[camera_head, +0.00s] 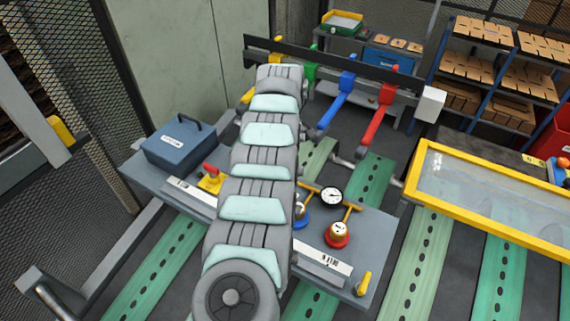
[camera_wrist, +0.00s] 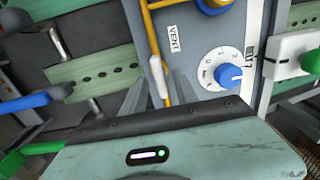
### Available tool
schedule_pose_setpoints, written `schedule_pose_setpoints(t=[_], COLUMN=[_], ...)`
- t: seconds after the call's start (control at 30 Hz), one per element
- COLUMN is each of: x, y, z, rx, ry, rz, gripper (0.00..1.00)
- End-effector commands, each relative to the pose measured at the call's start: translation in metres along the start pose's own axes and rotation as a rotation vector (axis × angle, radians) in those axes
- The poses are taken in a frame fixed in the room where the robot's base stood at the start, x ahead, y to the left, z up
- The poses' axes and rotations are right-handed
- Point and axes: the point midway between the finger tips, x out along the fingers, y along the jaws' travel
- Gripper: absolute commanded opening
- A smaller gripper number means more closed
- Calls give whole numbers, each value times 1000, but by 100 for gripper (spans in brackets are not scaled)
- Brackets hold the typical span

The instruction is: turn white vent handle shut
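The white vent handle (camera_wrist: 158,77) shows in the wrist view on a yellow pipe (camera_wrist: 154,30), its long side running up and down the picture. A "VENT" label (camera_wrist: 174,39) is just to its upper right. My gripper (camera_wrist: 160,84) reaches in from below; its grey fingers lie on either side of the handle's lower part. Whether they touch or grip the handle cannot be told. In the head view my arm hides both the gripper and the handle.
A numbered dial with a blue knob (camera_wrist: 229,76) is right of the handle. A white block with a green knob (camera_wrist: 312,62) is farther right. In the head view, a gauge (camera_head: 331,196), a red-based valve (camera_head: 338,235) and a blue case (camera_head: 178,143) flank my arm.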

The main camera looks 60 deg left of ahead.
Motion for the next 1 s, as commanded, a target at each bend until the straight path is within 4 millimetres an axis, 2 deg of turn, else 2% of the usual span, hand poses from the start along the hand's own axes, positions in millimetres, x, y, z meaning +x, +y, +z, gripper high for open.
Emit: schedule_pose_setpoints(t=[0.1, 0.33, 0.77, 1.0], x=[7, 8, 7, 7], y=[0, 0, 0, 0], z=[0, 0, 0, 0], rx=[0, 0, 0, 0], ry=[-1, -1, -1, -1], rz=[-1, 1, 1, 1], gripper=[35, 35, 0, 0])
